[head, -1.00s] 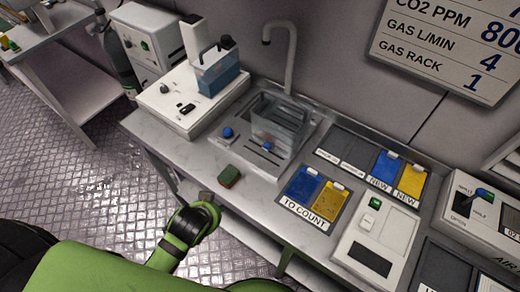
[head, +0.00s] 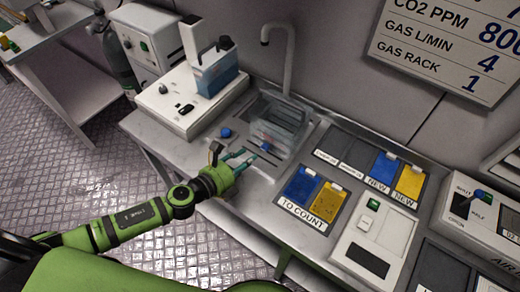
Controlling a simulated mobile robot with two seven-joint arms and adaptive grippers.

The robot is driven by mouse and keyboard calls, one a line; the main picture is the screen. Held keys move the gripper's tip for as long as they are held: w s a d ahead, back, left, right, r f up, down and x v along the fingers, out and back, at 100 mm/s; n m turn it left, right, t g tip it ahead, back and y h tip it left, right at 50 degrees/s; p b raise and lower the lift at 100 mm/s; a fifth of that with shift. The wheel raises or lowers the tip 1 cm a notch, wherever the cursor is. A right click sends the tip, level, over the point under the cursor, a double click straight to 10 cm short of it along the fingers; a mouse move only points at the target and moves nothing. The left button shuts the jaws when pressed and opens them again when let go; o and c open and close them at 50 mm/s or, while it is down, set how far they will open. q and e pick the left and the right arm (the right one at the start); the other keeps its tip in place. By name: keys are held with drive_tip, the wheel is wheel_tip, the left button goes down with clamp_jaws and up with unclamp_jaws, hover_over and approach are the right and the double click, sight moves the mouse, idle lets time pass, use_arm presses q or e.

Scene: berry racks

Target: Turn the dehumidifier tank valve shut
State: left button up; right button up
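A clear tank (head: 283,117) stands in the sink area below the curved spout. A small blue knob (head: 266,146) sits low at its front. Another round blue knob (head: 226,132) sits on the metal deck to the left. A tank with blue liquid (head: 217,78) stands on a white unit (head: 172,108) behind. I cannot tell for sure which of these is the dehumidifier tank valve. My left gripper (head: 249,157) is over the counter's front edge, just in front of the clear tank, fingers apart and empty, pointing at the low blue knob. My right gripper is out of view.
A curved grey spout (head: 289,60) rises behind the clear tank. Blue (head: 301,185) and yellow (head: 328,201) packs lie in the TO COUNT tray to the right. A white device (head: 376,240) stands further right.

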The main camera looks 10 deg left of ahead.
sight(264, 149)
use_arm(q)
drive_tip(key=x, duration=0.7)
drive_tip(key=shift+d, duration=0.1)
clamp_jaws()
